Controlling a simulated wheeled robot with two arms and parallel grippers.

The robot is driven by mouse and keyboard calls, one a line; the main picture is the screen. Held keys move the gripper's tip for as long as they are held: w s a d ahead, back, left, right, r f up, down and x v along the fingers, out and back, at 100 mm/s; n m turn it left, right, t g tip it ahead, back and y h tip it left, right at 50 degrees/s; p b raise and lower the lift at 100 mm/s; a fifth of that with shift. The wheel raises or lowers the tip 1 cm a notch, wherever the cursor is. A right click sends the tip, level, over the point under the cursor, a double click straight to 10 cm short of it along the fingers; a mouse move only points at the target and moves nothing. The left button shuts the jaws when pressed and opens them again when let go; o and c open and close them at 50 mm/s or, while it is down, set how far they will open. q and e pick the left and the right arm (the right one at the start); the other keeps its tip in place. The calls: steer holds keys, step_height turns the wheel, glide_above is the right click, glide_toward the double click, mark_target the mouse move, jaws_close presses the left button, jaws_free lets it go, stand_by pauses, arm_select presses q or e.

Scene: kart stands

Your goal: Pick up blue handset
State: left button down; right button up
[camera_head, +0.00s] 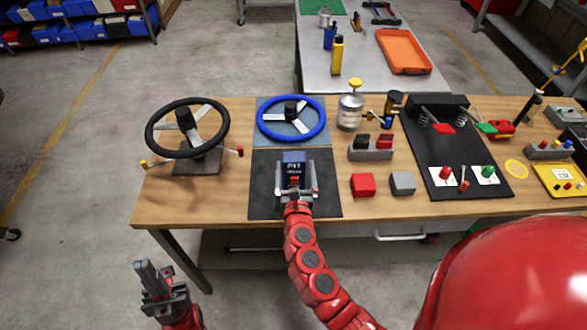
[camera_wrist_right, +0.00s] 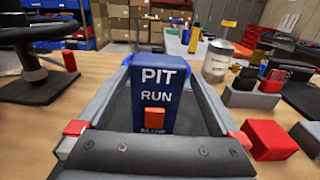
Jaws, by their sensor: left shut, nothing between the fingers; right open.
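A small blue handset (camera_head: 329,37) stands upright on the grey back table, beside a taller yellow one (camera_head: 337,56). The blue one also shows small in the right wrist view (camera_wrist_right: 195,39). My right gripper (camera_head: 296,188) is far from it, over the black mat (camera_head: 262,202) on the near table. Its open fingers lie on either side of a dark blue box (camera_wrist_right: 158,86) lettered PIT and RUN, with an orange switch. I cannot tell whether they touch the box. My left gripper (camera_head: 149,275) is shut and empty, low in front of the wooden table.
A black steering wheel (camera_head: 187,128) and a blue steering wheel (camera_head: 291,119) stand left of and behind the box. A red block (camera_head: 362,184), a grey block (camera_head: 402,183) and a silver canister (camera_head: 351,108) are to the right. An orange tray (camera_head: 404,52) lies on the back table.

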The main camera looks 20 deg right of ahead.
mark_target(294, 152)
steer(key=shift+p+x, duration=0.45)
steer(key=shift+x, duration=2.75)
steer(key=shift+a, duration=0.15)
jaws_close()
